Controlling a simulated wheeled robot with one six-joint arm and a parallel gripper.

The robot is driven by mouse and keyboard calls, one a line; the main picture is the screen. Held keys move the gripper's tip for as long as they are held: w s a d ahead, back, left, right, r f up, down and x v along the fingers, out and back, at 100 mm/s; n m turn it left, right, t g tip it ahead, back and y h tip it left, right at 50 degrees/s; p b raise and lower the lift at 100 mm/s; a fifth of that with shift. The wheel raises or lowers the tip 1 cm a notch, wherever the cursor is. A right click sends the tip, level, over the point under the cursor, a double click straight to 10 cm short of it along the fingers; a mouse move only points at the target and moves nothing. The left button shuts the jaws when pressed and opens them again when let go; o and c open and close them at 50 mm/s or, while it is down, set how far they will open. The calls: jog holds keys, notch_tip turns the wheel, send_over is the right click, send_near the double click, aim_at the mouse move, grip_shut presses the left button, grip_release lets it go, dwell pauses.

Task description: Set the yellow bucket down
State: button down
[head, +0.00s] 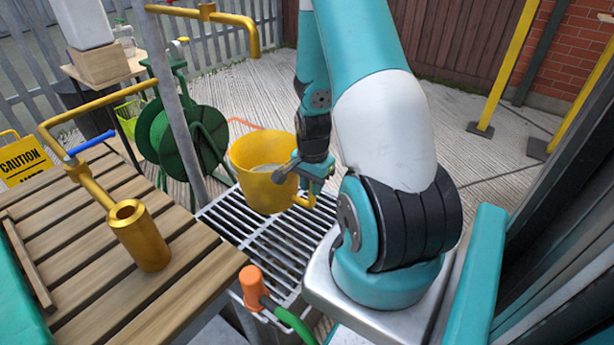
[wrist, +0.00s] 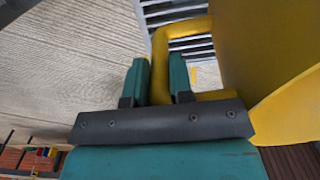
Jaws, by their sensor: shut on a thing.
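The yellow bucket (head: 262,170) is in the middle of the head view, over a grey slatted metal grate (head: 258,225). In the wrist view the two teal fingers (wrist: 162,82) straddle the handle (wrist: 181,29), with the bucket wall (wrist: 262,45) to the right. Whether the bucket's bottom touches the grate cannot be told.
A slatted wooden table (head: 95,265) with a brass tap fitting (head: 140,235) stands at the left. A green hose reel (head: 180,140) is behind the bucket. A grey post (head: 175,100) rises near the grate's left edge. An orange hose end (head: 253,288) is at the grate's front.

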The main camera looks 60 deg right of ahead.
notch_tip(320, 180, down, 12)
jog(key=b, duration=0.2)
jog(key=shift+f, duration=0.3)
jog(key=c, duration=1)
grip_release()
